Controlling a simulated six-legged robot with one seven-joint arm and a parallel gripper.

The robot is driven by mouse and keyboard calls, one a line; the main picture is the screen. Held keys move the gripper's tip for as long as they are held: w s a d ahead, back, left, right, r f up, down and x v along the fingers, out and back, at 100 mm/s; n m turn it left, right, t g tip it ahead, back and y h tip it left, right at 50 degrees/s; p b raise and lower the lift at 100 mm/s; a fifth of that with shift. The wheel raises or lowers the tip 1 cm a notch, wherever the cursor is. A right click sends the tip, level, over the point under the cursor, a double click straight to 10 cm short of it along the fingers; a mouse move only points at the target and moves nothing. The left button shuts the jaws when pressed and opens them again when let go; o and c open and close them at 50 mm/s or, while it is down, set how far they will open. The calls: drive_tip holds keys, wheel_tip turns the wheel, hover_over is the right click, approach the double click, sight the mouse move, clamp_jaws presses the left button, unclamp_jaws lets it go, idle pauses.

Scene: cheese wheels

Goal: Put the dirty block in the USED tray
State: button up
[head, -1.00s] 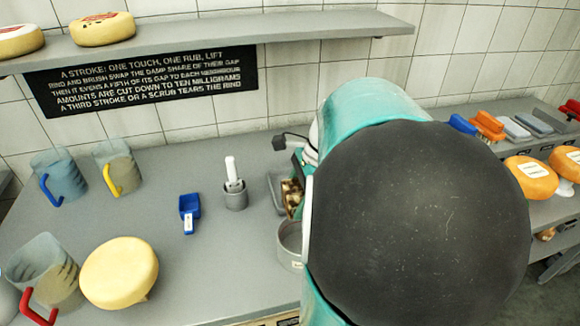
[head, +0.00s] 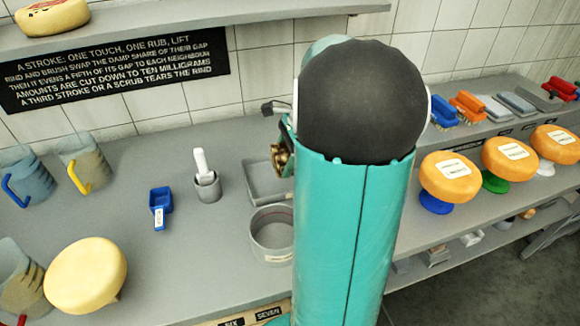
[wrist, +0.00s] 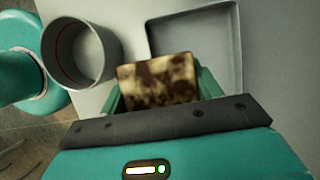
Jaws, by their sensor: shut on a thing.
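The dirty block (wrist: 158,82), mottled brown and cream, sits between the green fingers of my gripper (wrist: 160,92) in the wrist view. The fingers are shut on it. In the head view the block (head: 280,160) shows only in part beside my arm, which hides most of my gripper. A shallow grey tray (wrist: 236,50) lies just beyond the block in the wrist view, and its left part (head: 256,192) shows in the head view. No label on it can be read. I cannot tell whether the block is over the tray's near edge or short of it.
A round grey pot (head: 255,236) stands in front of the tray. A small cup with a white handle (head: 207,186) and a blue scoop (head: 160,206) stand left. A pale cheese wheel (head: 85,275) and jugs are farther left. Orange wheels (head: 447,177) and brushes line the right side.

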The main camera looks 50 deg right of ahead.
drive_tip(key=w+d+f, duration=0.1)
drive_tip(key=f, duration=0.1)
drive_tip(key=w+d+f, duration=0.1)
drive_tip(key=d+f, duration=0.1)
drive_tip(key=w+d+f, duration=0.1)
drive_tip(key=d+f, duration=0.1)
drive_tip(key=shift+w, duration=0.35)
drive_tip(key=shift+w+d+f, duration=0.2)
drive_tip(key=shift+d+f, duration=0.15)
drive_tip(key=shift+f, duration=0.15)
drive_tip(key=shift+a+f, duration=0.1)
drive_tip(key=shift+f, duration=1.3)
drive_tip(key=shift+f, duration=0.15)
drive_tip(key=o, duration=1)
drive_tip(key=shift+o, duration=0.2)
